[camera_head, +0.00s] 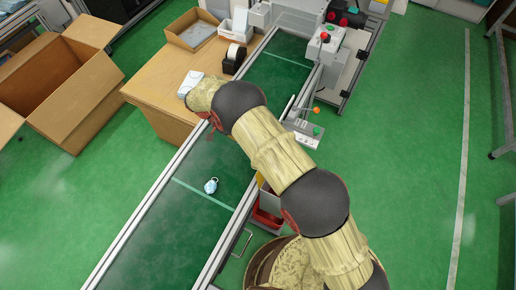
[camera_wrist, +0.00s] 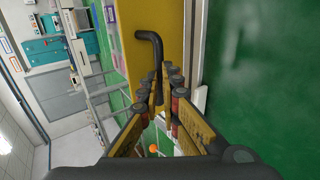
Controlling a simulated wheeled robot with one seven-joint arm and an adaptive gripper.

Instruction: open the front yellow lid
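A yellow lid or panel (camera_wrist: 138,65) fills the upper middle of the wrist view. A black bent handle (camera_wrist: 156,52) stands out from it. My gripper (camera_wrist: 162,82) is at this handle, with its two fingers apart on either side of the handle's lower part. A gap shows between the right finger and the handle; contact on the left is unclear. In the camera_head view, my arm covers the gripper and most of this spot. Only a small yellow piece (camera_head: 260,179) shows beside my arm, at the conveyor's right edge.
The green conveyor belt (camera_head: 165,225) runs diagonally, carrying a small light-blue item (camera_head: 211,185). Under my arm is a red bin (camera_head: 266,217). A control box with an orange knob (camera_head: 316,110) stands right of the belt. An open carton (camera_head: 60,85) is at left. Floor at right is clear.

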